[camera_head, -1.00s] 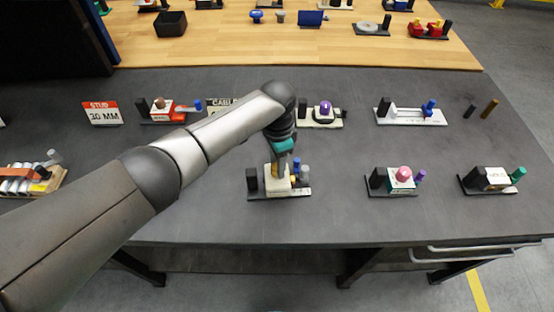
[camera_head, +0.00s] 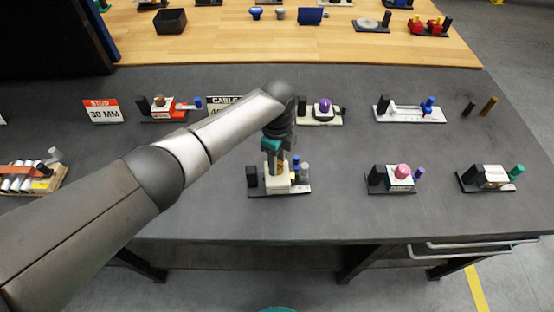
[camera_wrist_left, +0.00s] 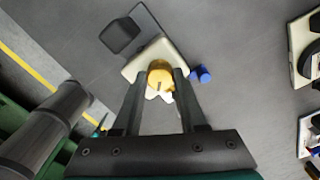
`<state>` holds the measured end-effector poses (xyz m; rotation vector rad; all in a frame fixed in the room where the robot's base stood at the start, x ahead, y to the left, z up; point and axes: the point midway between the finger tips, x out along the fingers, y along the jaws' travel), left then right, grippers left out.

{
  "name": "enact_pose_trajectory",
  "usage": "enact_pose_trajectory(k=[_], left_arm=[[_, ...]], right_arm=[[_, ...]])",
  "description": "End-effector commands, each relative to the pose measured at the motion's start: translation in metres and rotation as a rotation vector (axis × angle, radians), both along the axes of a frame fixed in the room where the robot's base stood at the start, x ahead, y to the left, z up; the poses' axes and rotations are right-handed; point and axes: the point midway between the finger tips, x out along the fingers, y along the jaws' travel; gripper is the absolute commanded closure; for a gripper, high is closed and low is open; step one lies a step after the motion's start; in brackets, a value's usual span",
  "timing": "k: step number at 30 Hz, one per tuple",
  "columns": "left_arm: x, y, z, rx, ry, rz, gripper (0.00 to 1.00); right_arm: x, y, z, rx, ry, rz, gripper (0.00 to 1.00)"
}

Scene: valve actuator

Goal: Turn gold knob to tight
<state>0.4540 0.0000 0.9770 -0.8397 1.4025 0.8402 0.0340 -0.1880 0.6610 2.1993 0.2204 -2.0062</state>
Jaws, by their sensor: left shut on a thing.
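The gold knob (camera_wrist_left: 159,74) is round, with a short dark mark on its face, and sits on a cream block (camera_wrist_left: 167,50). My left gripper (camera_wrist_left: 161,76) is shut on it, one finger on each side. In the head view my left gripper (camera_head: 277,172) points down onto the cream block (camera_head: 275,187), which stands on a dark base plate (camera_head: 262,195) on the near grey bench. The fingers largely hide the knob there. I cannot read any tight marking. My right gripper is not in view.
A black block (camera_head: 252,176) stands left of the cream block, and a blue peg (camera_head: 296,163) stands close on its right. Fixtures with a pink knob (camera_head: 403,171) and a purple knob (camera_head: 325,106) stand apart. Bare grey bench lies between them.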

Motion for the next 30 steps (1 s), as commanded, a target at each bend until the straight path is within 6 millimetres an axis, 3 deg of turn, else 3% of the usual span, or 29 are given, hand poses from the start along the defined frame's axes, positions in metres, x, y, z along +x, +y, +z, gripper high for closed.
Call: enact_pose_trajectory(k=[12,29,30], left_arm=[[0.0,-0.0007,0.0003,-0.002,0.0,-0.191,1.0],[0.0001,-0.0007,0.0006,-0.003,-0.001,-0.217,1.0],[0.0001,-0.0007,0.0006,-0.003,-0.001,-0.217,0.55]], right_arm=[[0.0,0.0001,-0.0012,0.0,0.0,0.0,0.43],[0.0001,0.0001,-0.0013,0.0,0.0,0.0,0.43],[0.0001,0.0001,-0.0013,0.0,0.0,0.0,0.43]])
